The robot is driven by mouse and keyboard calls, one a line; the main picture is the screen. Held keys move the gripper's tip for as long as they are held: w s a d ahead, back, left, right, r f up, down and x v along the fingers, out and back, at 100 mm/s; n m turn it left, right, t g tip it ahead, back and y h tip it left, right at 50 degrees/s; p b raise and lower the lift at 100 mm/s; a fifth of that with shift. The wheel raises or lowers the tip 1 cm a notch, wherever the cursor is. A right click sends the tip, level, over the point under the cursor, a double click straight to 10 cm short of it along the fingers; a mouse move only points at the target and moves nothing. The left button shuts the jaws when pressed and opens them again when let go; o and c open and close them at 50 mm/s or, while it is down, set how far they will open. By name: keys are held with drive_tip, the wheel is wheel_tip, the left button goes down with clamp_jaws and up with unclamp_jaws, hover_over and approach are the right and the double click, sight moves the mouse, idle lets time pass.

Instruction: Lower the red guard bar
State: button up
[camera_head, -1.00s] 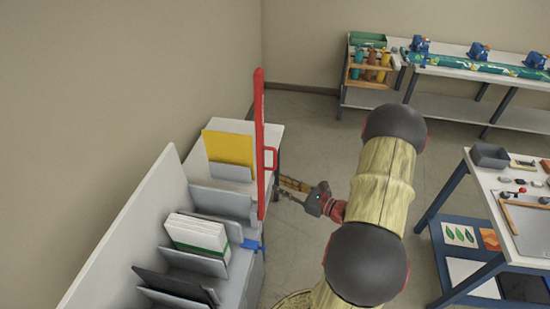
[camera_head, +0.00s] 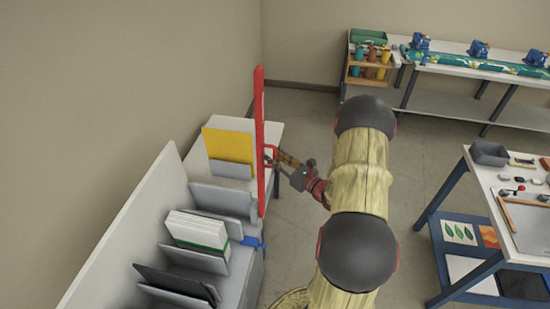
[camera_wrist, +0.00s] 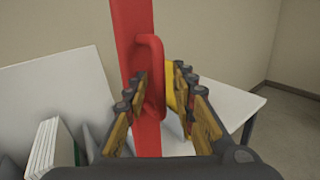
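The red guard bar (camera_head: 260,140) stands upright at the right edge of the grey sorting rack, and it also shows in the wrist view (camera_wrist: 132,30). A red loop handle (camera_wrist: 152,75) sticks out from its side. My gripper (camera_head: 276,155) is at this handle, to the right of the bar. In the wrist view my gripper (camera_wrist: 160,100) is open, with one finger on each side of the handle. A gap shows between the handle and the right finger; whether the left finger touches it I cannot tell.
The grey rack (camera_head: 120,235) holds a yellow sheet (camera_head: 228,147), white sheets (camera_head: 197,229) and dark panels (camera_head: 175,284). A blue piece (camera_head: 252,242) sits by the bar's foot. A work table (camera_head: 480,185) stands at right, a long bench (camera_head: 460,55) at the back. Floor between is clear.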

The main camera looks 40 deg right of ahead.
drive_tip(key=c, duration=0.3)
clamp_jaws()
idle(0.6)
